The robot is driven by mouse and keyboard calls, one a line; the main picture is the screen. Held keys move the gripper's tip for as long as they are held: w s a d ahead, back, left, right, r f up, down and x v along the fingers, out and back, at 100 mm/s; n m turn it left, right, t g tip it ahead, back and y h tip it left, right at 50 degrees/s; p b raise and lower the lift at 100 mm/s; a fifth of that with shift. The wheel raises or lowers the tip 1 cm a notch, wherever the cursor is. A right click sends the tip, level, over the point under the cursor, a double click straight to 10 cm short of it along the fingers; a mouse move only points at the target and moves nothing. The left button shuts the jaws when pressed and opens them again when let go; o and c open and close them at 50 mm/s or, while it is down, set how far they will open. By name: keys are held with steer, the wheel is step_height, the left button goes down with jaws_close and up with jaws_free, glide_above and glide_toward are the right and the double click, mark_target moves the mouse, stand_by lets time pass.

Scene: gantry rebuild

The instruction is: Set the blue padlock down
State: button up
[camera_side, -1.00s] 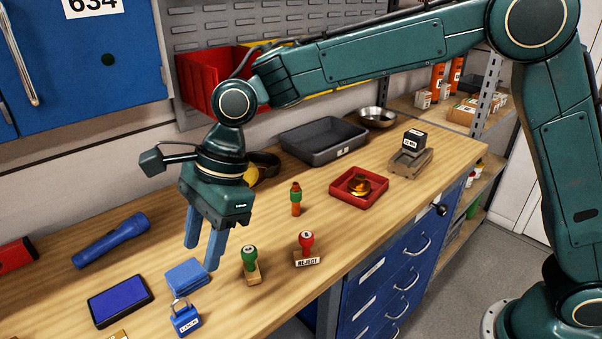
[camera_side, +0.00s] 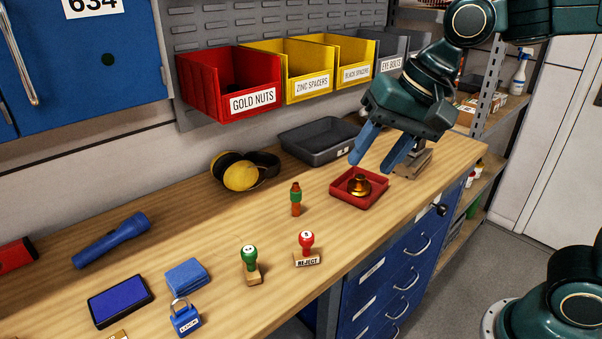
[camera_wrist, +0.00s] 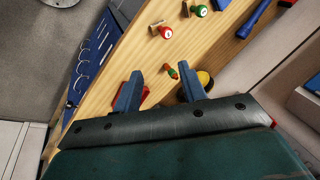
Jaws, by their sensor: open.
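The blue padlock (camera_side: 185,318) stands on the wooden bench at the front left, with its shackle up and a white label on its body. It is just in front of a folded blue cloth (camera_side: 187,275) and right of a blue ink pad (camera_side: 120,301). My gripper (camera_side: 379,158) is open with nothing between its blue fingers. It is far to the right of the padlock, above the bench near the red tray (camera_side: 345,197). In the wrist view my open gripper (camera_wrist: 162,92) shows both fingers apart, and the padlock cannot be made out there.
A brass object (camera_side: 359,186) sits in the red tray. A green stamp (camera_side: 250,262), a red REJECT stamp (camera_side: 306,247) and a small orange-green bottle (camera_side: 295,199) stand mid-bench. Yellow earmuffs (camera_side: 241,176) and a grey tray (camera_side: 322,140) lie toward the wall.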

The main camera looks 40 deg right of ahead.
steer(key=s+d+f+n+t+h, duration=0.1)
steer(key=s+d+f+n+h, duration=0.1)
steer(key=s+d+n, duration=0.4)
steer(key=s+d+f, duration=0.1)
steer(key=s+d, duration=0.3)
steer(key=s, duration=0.2)
steer(key=shift+s+f+n, duration=0.15)
steer(key=shift+n, duration=0.25)
stand_by(0.7)
